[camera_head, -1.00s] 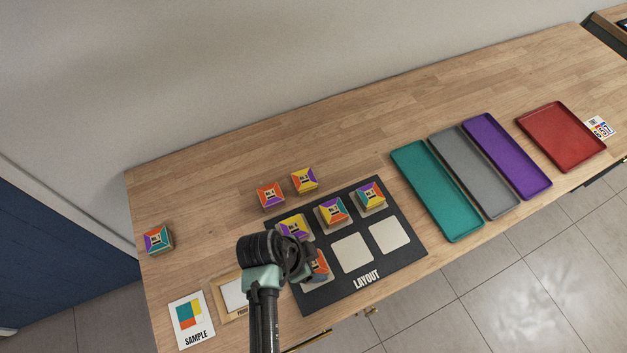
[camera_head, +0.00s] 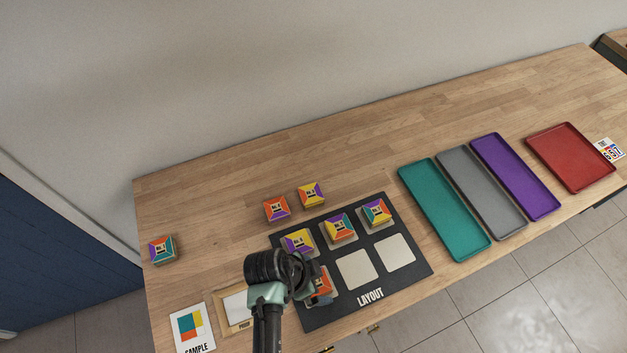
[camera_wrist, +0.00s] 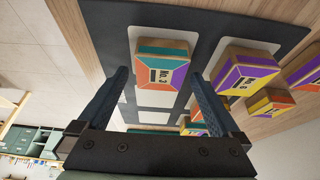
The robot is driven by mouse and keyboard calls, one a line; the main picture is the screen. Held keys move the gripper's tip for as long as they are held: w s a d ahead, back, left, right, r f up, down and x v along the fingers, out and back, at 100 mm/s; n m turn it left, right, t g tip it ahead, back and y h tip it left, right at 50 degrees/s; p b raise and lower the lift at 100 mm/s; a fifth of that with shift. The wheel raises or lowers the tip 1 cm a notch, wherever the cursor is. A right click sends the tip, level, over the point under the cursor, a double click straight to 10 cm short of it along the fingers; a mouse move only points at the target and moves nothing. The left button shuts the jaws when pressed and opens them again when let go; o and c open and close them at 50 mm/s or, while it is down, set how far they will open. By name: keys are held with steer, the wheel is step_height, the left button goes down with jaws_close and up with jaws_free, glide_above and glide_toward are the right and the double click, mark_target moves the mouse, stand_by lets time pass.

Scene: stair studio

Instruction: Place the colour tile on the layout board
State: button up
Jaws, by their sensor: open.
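The dark layout board (camera_head: 408,272) lies on the table with pale squares in two rows. Colour tiles stand on its back row: a yellow-purple one (camera_head: 299,243), a purple-orange-yellow one (camera_head: 340,227) and a yellow-teal one (camera_head: 376,213). An orange-topped tile (camera_head: 321,287) sits on the front-left square, partly hidden by my arm. The middle (camera_head: 357,270) and right (camera_head: 394,252) front squares are bare. In the wrist view my gripper (camera_wrist: 158,85) is open, its fingers on either side of the orange, teal and purple tile (camera_wrist: 162,67). I cannot tell whether they touch it.
Two loose tiles, one orange (camera_head: 276,208) and one yellow-purple (camera_head: 311,195), stand behind the board. Another tile (camera_head: 162,249) stands far left. The sample card (camera_head: 194,326) and a wooden frame (camera_head: 236,311) lie left of my arm. Teal (camera_head: 444,210), grey, purple and red trays lie empty at right.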

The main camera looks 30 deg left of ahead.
steer(key=v, duration=1.2)
steer(key=w+a+r+n+t+y, duration=0.2)
steer(key=w+r+t+y, duration=0.3)
steer(key=w+r, duration=1.05)
steer(key=w+d+r+n+t, duration=0.1)
steer(key=w+d+r+t, duration=0.15)
steer(key=r, duration=0.55)
steer(key=w+d+r+n+t, duration=0.1)
steer(key=w+r+t, duration=0.25)
steer(key=r, duration=0.55)
steer(key=s+d+r+n+t, duration=0.1)
steer(key=d+r+t, duration=0.2)
steer(key=r, duration=0.5)
steer(key=s+d+r+t, duration=0.1)
steer(key=d+r+t, duration=0.15)
steer(key=r, duration=0.55)
steer(key=s+d+r+n+t+h, duration=0.1)
steer(key=s+d+r+t, duration=0.2)
steer(key=s+r, duration=0.2)
steer(key=s+d+r+n+t+h, duration=0.1)
steer(key=s+d+r+t, duration=0.3)
steer(key=r, duration=0.8)
steer(key=shift+s+n, duration=0.3)
steer(key=shift+s, duration=0.45)
